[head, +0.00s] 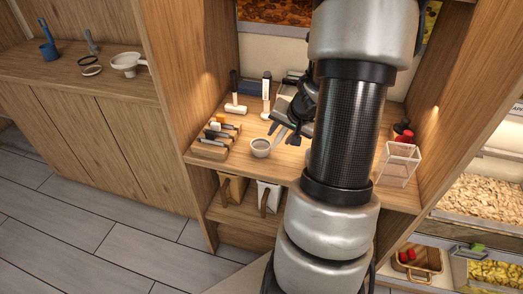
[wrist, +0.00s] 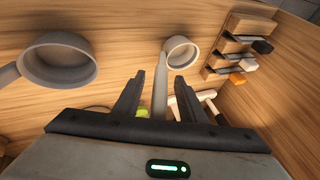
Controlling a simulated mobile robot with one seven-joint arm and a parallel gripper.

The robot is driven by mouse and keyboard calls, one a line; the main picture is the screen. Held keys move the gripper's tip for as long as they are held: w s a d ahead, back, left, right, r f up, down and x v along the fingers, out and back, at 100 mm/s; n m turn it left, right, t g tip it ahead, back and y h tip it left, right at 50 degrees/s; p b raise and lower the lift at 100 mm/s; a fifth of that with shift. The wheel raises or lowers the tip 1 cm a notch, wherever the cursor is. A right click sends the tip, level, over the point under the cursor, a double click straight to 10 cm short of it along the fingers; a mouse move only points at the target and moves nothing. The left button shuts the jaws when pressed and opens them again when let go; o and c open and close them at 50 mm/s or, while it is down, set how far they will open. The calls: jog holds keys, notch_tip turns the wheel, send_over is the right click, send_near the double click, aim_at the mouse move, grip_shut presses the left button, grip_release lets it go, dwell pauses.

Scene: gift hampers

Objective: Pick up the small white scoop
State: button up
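The small white scoop lies on the wooden shelf, its round cup (head: 260,149) near the front edge in the head view and its handle running back and right toward my gripper (head: 289,122). In the wrist view the scoop's cup (wrist: 181,54) is beyond the fingertips, and its pale handle runs down between the two fingers of my gripper (wrist: 160,80). The fingers are apart, one on each side of the handle in the picture, with gaps visible. I cannot tell how far they are above the shelf. My arm hides part of the shelf in the head view.
A larger grey scoop (wrist: 57,62) lies left in the wrist view. A wooden rack (head: 213,142) with several handled tools stands left of the small scoop, with a mallet (head: 235,108) behind. A clear box (head: 398,164) stands at right. Wooden side walls flank the shelf.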

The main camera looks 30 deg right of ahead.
grip_shut()
jog(key=shift+r, duration=0.15)
